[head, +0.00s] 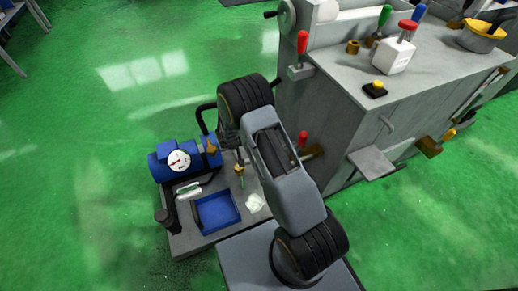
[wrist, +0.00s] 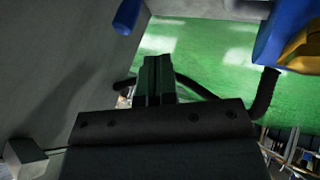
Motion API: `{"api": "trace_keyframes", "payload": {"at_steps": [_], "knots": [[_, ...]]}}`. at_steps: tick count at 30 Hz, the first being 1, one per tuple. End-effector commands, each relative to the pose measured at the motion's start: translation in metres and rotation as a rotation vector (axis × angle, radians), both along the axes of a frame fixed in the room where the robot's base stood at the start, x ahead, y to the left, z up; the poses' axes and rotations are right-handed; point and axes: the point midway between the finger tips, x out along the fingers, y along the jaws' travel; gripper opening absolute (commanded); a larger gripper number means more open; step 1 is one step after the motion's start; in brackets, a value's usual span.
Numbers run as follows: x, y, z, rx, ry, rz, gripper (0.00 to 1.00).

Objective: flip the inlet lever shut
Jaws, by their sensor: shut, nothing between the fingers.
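My gripper (wrist: 158,62) is shut and empty in the wrist view, beside a grey wall with green floor beyond its tips. In the head view my arm hides most of it. No lever is marked as the inlet lever, so I cannot tell which one it is. A red-handled lever (head: 303,138) shows beside my arm, with its lower part hidden. Another red-handled lever (head: 302,43) stands upright at the machine's near corner. A small yellow part (head: 212,146) sits at the end of the blue pump tank (head: 205,158). A blue handle-like piece (wrist: 126,15) is ahead and left of my fingertips in the wrist view.
The grey grinder body (head: 325,115) rises close to my arm. The pump's low base (head: 205,240) carries a gauge (head: 179,160), a blue tray (head: 217,212) and a brass fitting (head: 240,171). A black hose (wrist: 264,95) curves right of my gripper. Green floor is open at left.

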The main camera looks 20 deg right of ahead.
Motion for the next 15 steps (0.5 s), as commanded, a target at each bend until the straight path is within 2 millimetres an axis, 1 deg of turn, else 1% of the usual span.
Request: {"api": "trace_keyframes", "payload": {"at_steps": [1, 3, 15], "knots": [[0.0005, 0.0010, -0.0107, 0.002, 0.000, 0.003, 0.00], [0.0011, 0.0018, -0.0147, 0.004, -0.002, 0.005, 0.00], [0.0012, 0.0008, -0.0166, 0.004, -0.001, 0.005, 0.00]]}}
